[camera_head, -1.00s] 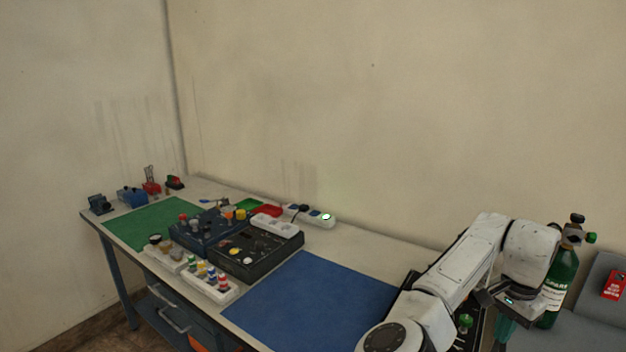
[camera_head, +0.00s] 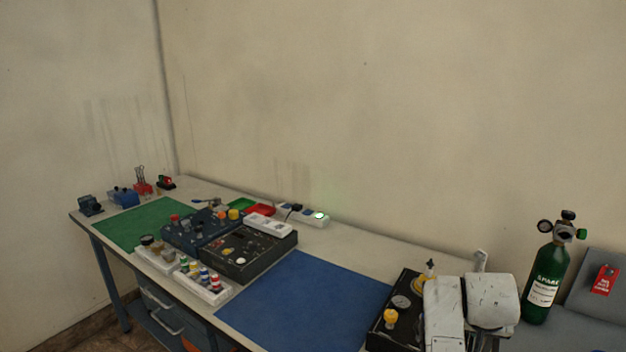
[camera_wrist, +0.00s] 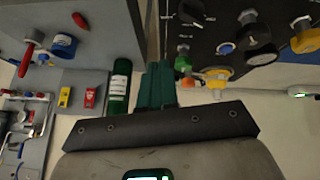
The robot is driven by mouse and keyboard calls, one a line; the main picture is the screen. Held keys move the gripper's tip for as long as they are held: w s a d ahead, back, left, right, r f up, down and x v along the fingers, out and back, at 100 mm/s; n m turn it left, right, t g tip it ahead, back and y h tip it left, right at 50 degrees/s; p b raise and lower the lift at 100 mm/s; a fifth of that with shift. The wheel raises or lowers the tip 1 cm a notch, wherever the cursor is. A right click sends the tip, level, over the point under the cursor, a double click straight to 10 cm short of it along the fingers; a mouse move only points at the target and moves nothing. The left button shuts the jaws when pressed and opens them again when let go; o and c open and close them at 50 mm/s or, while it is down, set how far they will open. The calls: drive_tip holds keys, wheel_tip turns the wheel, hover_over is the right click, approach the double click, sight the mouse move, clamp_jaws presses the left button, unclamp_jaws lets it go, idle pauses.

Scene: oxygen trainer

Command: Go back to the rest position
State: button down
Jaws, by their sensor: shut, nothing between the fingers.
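My gripper (camera_wrist: 158,72) shows in the wrist view as two teal fingers, closed together with nothing between them. In the head view my white arm is folded at the lower right and its gripper is not visible. In the wrist view the fingers appear beside a green cylinder (camera_wrist: 119,88) on their left and a dark panel with coloured knobs (camera_wrist: 228,22) on their right. I cannot tell how far the fingertips are from either.
A green oxygen cylinder (camera_head: 546,285) stands right of my arm, near a red tag (camera_head: 604,280). A black box (camera_head: 396,308) is partly behind my arm. The blue mat (camera_head: 305,305) is bare. Trainer boxes (camera_head: 248,252) and small jars crowd the bench further left.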

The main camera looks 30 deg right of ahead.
drive_tip(key=s+a+f+n+t+y, duration=0.15)
drive_tip(key=a+f+n, duration=0.25)
drive_tip(key=a, duration=0.6)
drive_tip(key=s+a+f+n+y, duration=0.1)
drive_tip(key=a+f+n+y, duration=0.25)
drive_tip(key=a, duration=0.75)
drive_tip(key=s+a+f+n+t+y, duration=0.15)
drive_tip(key=a+f+n, duration=0.25)
drive_tip(key=a, duration=0.6)
drive_tip(key=s+d+f+g, duration=0.1)
drive_tip(key=s+f+g, duration=0.3)
drive_tip(key=s, duration=0.5)
drive_tip(key=shift+s+d+f+m, duration=0.35)
drive_tip(key=shift+d+f, duration=0.05)
drive_tip(key=shift+f, duration=0.3)
